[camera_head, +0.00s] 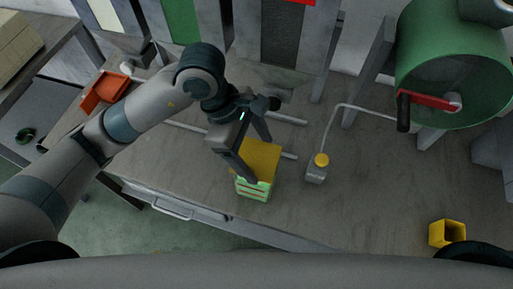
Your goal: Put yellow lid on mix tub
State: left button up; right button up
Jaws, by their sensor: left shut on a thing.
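The yellow lid (264,155) is a flat square plate at the middle of the table. My left gripper (257,162) is shut on it, with one finger on the near left side and the other towards the far side. My right gripper is not in view.
A yellow open container (447,233) is at the lower right. A green drum with a red handle (455,65) fills the upper right. An orange bin (105,91) is at the left. Table between bottle and container is clear.

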aim_at(255, 158)
pick_arm(q)
jog(key=shift+f, duration=0.9)
jog(key=shift+f+b, duration=0.25)
jog(key=shift+b, duration=0.3)
jog(key=shift+f+b, duration=0.4)
jog(key=shift+b, duration=0.15)
jog(key=shift+f, duration=0.2)
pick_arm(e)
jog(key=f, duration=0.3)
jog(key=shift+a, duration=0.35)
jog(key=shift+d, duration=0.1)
pick_arm(q)
jog(key=o, duration=1.1)
jog(key=shift+b, duration=0.3)
